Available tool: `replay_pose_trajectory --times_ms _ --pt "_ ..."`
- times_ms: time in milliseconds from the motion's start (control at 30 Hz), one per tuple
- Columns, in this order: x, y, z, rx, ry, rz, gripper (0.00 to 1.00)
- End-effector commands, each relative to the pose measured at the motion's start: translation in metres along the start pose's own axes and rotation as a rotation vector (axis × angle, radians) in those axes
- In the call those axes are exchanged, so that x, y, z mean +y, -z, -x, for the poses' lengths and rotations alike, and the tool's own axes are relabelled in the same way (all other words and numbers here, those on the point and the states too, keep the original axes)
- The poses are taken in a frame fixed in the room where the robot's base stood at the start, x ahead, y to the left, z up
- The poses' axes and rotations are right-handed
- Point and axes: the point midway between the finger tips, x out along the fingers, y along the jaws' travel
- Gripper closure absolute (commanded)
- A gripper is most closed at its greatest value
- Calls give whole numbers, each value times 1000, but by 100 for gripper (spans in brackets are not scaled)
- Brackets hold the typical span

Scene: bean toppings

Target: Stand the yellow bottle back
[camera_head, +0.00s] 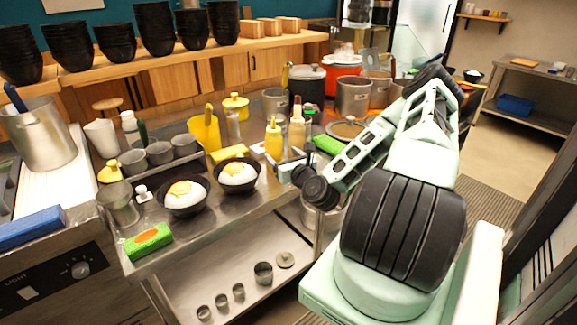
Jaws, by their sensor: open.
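The yellow bottle (273,142) with a narrow nozzle stands upright on the steel counter, near its right-hand part. My arm reaches in from the right and bends down at its wrist over the counter edge. My gripper (286,164) is small in this view, just in front of and below the yellow bottle. It is open, and nothing shows held in it. Its fingertips are hard to make out, and I cannot tell whether they touch the bottle. A paler bottle (297,129) stands upright just right of the yellow one.
Two black bowls of rice topped with egg (183,195) stand left of my gripper. Metal pots (353,97) crowd the back right. A lower shelf (235,290) holds small metal cups.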

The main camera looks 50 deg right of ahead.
Motion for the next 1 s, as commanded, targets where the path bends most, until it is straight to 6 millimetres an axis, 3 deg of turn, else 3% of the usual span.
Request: replay_pose_trajectory --times_ms 100,300,1000 --pt "-1 2 20 2 1 -2 27" --pt "0 1 35 2 1 0 27" --pt "0 0 36 1 0 0 27"
